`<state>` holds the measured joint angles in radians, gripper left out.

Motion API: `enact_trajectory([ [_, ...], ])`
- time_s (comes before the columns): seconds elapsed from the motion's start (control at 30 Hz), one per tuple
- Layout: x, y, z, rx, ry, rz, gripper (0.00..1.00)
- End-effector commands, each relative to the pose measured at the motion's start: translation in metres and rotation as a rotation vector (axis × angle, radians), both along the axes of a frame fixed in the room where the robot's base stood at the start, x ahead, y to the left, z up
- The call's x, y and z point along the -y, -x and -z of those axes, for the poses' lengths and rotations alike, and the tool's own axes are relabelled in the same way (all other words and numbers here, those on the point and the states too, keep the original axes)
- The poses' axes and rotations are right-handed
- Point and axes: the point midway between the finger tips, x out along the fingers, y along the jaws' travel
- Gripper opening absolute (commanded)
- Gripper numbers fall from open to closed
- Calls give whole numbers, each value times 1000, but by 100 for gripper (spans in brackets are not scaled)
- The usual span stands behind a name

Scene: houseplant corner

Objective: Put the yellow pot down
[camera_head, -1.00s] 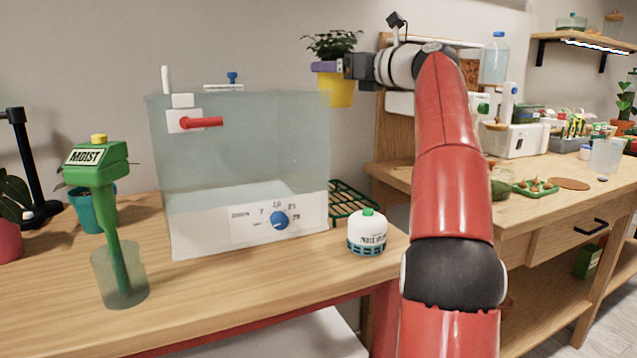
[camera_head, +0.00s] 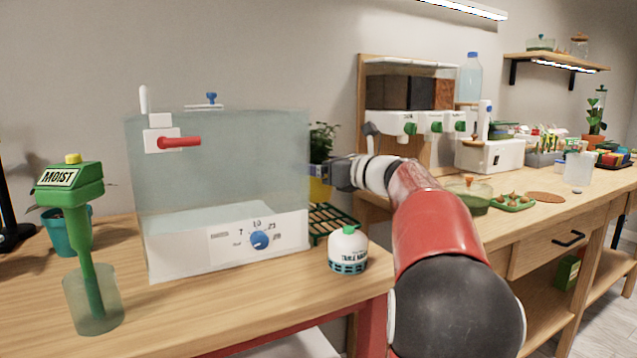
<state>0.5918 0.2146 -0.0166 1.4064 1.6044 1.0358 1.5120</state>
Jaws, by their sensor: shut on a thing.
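The yellow pot (camera_head: 320,190) with a leafy green plant (camera_head: 322,142) is held by my gripper (camera_head: 326,172). It is upright, just right of the clear tank and low, over the back part of the green rack (camera_head: 332,223). The tank's edge and my gripper hide part of the pot. I cannot tell whether the pot's bottom touches the rack. My gripper is shut on the pot, with my arm reaching in from the right.
The large clear tank (camera_head: 225,150) with a red tap stands close left of the pot. A white bottle (camera_head: 348,250) with a green cap stands in front of the rack. A soil dispenser (camera_head: 410,100) is behind on the right. A green moisture meter (camera_head: 78,235) stands at left.

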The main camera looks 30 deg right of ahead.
Motion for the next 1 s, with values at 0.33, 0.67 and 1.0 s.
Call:
enact_trajectory([
  [0.33, 0, 0, 34, 1, -2, 0, 42],
  [0.67, 0, 0, 36, 0, -1, 0, 88],
  [1.0, 2, 3, 35, 0, -1, 1, 88],
])
